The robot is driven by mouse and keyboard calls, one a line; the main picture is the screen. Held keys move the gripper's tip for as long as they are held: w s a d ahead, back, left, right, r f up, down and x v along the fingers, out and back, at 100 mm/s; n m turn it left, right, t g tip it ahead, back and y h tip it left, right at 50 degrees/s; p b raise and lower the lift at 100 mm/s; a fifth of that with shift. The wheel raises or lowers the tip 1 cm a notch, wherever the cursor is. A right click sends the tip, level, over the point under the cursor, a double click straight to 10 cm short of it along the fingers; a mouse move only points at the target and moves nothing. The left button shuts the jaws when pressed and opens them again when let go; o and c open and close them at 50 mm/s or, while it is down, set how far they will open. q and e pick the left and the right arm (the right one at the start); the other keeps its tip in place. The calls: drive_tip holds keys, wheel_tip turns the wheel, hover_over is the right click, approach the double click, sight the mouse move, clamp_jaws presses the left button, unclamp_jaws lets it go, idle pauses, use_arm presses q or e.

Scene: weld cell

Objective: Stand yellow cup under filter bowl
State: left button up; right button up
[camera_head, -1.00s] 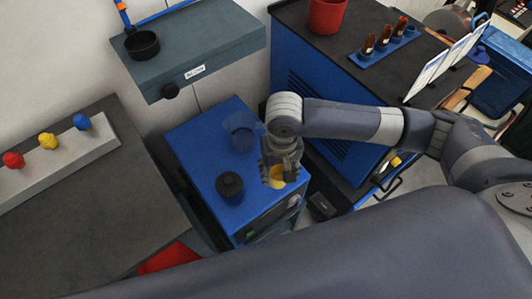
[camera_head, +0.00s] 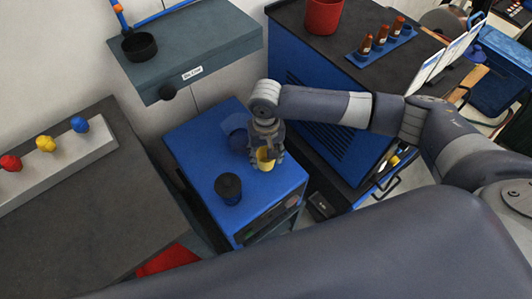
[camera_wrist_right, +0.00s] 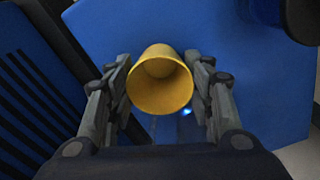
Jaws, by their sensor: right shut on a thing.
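The yellow cup (camera_head: 265,160) is held in my right gripper (camera_head: 266,153). The right wrist view shows the cup (camera_wrist_right: 160,82) between both fingers (camera_wrist_right: 161,85), its open mouth toward the camera and nothing seen inside. In the head view it is over the right part of the blue machine's top; whether it touches cannot be told. Just left of the gripper is a dark blue, see-through round shape (camera_head: 238,139), possibly the filter bowl; its height is unclear. My left gripper is not in view.
A black cylinder (camera_head: 228,188) stands on the blue machine (camera_head: 197,150), front left of the cup. A grey shelf (camera_head: 205,50) with a black dish (camera_head: 139,46) juts out behind. A blue slotted cabinet (camera_head: 320,110) stands close on the right.

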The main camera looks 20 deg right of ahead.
drive_tip(key=o, duration=1)
drive_tip(key=shift+f, duration=0.15)
drive_tip(key=shift+o, duration=0.2)
